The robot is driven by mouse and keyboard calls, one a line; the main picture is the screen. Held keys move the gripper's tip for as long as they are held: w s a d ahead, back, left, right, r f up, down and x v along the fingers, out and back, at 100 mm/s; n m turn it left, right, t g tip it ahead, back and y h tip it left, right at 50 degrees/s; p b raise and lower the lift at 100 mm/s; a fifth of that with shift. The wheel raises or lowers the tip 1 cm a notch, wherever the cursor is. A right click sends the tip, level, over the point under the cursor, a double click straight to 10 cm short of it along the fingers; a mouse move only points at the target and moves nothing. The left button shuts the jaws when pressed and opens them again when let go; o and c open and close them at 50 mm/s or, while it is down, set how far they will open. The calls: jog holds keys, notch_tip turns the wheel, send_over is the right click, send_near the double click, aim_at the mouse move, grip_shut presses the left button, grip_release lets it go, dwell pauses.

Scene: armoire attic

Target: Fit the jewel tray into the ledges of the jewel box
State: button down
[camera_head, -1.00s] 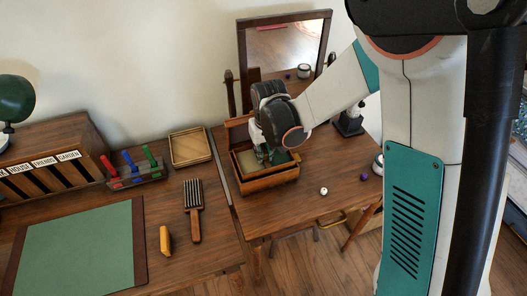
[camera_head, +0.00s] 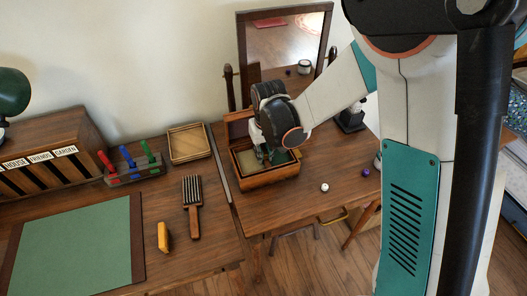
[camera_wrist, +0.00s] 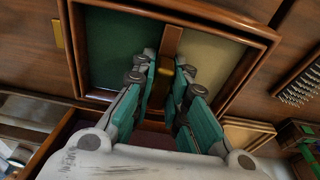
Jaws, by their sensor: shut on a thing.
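The jewel tray, a wooden tray with a green and a beige compartment, shows in the wrist view (camera_wrist: 112,50) and in the head view (camera_head: 247,163). My gripper (camera_head: 269,158) is shut on its middle divider, also in the wrist view (camera_wrist: 170,85). The wooden jewel box (camera_head: 270,179) stands on the right table with its lid raised at the back. The tray lies within the box's opening, low between its walls. The ledges are hidden, so I cannot tell whether it rests on them.
A tilting mirror (camera_head: 285,50) stands behind the box. A white ball (camera_head: 325,188) and a purple ball (camera_head: 366,172) lie to its right.

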aim_at(266, 153)
jog(key=shift+f+b, duration=0.55)
jog(key=shift+f, duration=0.15)
jog(key=c, duration=1.5)
grip_release()
jog(key=shift+r, duration=0.15)
jog(key=r, duration=0.4)
jog(key=s+r, duration=0.1)
jog(key=r, duration=0.6)
jog(key=shift+s+d+r, duration=0.25)
jog(key=shift+s+r, duration=0.1)
jog(key=shift+s, duration=0.05)
